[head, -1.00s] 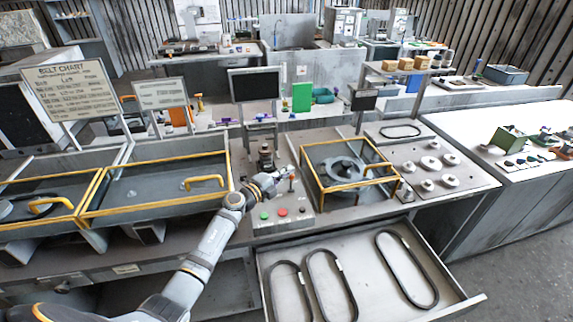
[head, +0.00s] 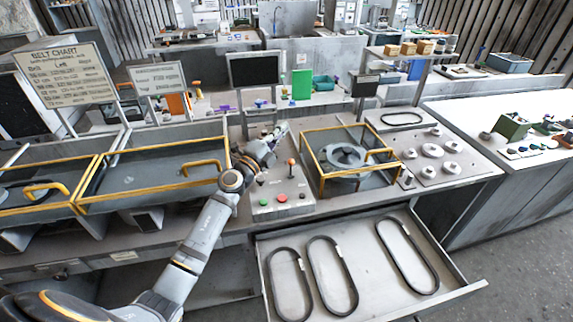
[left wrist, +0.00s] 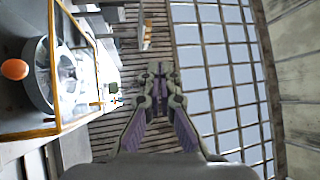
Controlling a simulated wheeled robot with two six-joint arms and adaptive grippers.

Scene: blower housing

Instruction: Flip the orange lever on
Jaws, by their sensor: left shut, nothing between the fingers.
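The orange lever (head: 291,163) stands up from the grey control panel (head: 270,192), above green and red buttons, in the head view. Its round orange knob (left wrist: 14,69) also shows at the left edge of the left wrist view. My left gripper (head: 283,130) is shut and empty. It is behind and above the lever in the head view, apart from it, and points away toward the back. Its closed fingers (left wrist: 157,72) show in the middle of the left wrist view. My right gripper is not in view.
The yellow-framed blower housing (head: 345,160) stands just right of the panel. A bin with a yellow-edged lid (head: 150,175) is on the left. An open drawer (head: 378,300) with several black belts juts out in front. A dark monitor (head: 254,69) stands behind the gripper.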

